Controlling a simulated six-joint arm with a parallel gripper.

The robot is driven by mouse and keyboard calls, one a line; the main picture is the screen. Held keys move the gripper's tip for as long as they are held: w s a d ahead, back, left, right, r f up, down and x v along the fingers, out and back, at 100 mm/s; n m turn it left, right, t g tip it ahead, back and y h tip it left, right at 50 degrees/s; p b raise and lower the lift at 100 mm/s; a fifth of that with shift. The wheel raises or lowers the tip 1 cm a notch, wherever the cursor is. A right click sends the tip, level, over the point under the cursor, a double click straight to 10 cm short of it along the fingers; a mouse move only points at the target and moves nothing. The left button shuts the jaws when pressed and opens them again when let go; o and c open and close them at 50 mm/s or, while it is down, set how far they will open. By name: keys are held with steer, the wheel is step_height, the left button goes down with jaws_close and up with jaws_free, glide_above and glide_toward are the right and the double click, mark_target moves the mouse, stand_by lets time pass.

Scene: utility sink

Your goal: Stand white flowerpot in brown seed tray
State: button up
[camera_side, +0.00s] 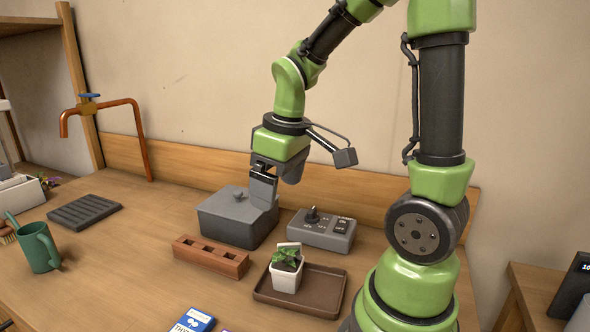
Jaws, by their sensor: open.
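The white flowerpot (286,280) holds a small green plant and a pale tag. It stands upright inside the brown seed tray (327,296), toward the tray's left part. The tray lies flat on the wooden worktop. My gripper (263,200) points down at the grey lidded box, up and left of the flowerpot and apart from it. It is open, and I see nothing held in it. One finger overlaps the box's right side in the picture; whether they touch I cannot tell.
The grey box (229,221) stands behind a brown brick with holes (210,257). A grey control box with a knob (322,232) is behind the tray. A green mug (39,248), a dark ribbed mat (84,212) and a copper tap (139,137) are at left. The left foreground is mostly clear.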

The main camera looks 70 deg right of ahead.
steer(key=s+a+r+m+t+y, duration=0.2)
steer(key=s+a+r+m+t, duration=0.1)
steer(key=s+a+r+t, duration=0.2)
steer(key=s+a+r, duration=0.2)
steer(key=a+r, duration=0.1)
steer(key=a, duration=0.1)
steer(key=shift+r+m, duration=0.15)
steer(key=shift+m, duration=0.15)
